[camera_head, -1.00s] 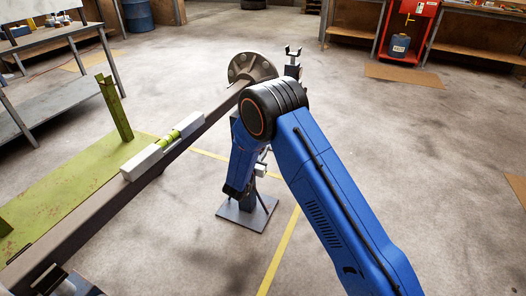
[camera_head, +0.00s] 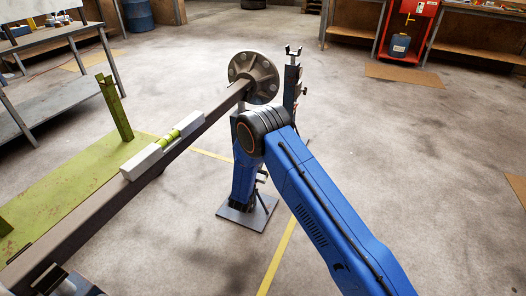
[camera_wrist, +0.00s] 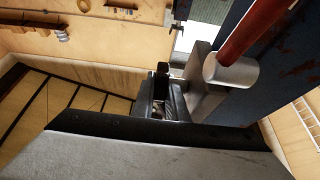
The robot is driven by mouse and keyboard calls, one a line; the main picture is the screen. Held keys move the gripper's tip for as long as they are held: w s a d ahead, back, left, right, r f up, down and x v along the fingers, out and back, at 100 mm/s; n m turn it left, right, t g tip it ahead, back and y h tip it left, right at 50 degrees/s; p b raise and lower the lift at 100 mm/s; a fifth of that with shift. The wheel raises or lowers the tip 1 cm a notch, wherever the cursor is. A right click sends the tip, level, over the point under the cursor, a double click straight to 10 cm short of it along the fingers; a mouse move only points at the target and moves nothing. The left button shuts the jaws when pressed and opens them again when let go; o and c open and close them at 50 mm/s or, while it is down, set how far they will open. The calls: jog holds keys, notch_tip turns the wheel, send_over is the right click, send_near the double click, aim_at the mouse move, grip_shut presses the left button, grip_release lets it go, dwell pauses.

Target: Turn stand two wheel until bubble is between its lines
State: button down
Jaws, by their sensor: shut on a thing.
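The spirit level (camera_head: 163,147), grey with a yellow-green vial (camera_head: 172,138), lies along the axle beam (camera_head: 95,205). The bubble and its lines are too small to read. The axle's far end carries a round bolted hub (camera_head: 253,77). A stand with a square grey base plate (camera_head: 240,214) is under that end, mostly hidden behind my blue arm. My arm's lower link reaches down in front of it. In the wrist view my gripper (camera_wrist: 165,95) shows as dark jaws, shut on a part that is mostly hidden, seemingly the stand's wheel.
A green ramp-like frame (camera_head: 75,190) with an upright post stands left of the axle. A workbench (camera_head: 50,90) is at the back left, a red cabinet (camera_head: 408,28) at the back right. A red rod (camera_wrist: 258,25) crosses the wrist view.

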jog(key=shift+t, duration=0.5)
jog(key=c, duration=2)
grip_release()
jog(key=shift+c, duration=0.2)
jog(key=shift+f, duration=0.1)
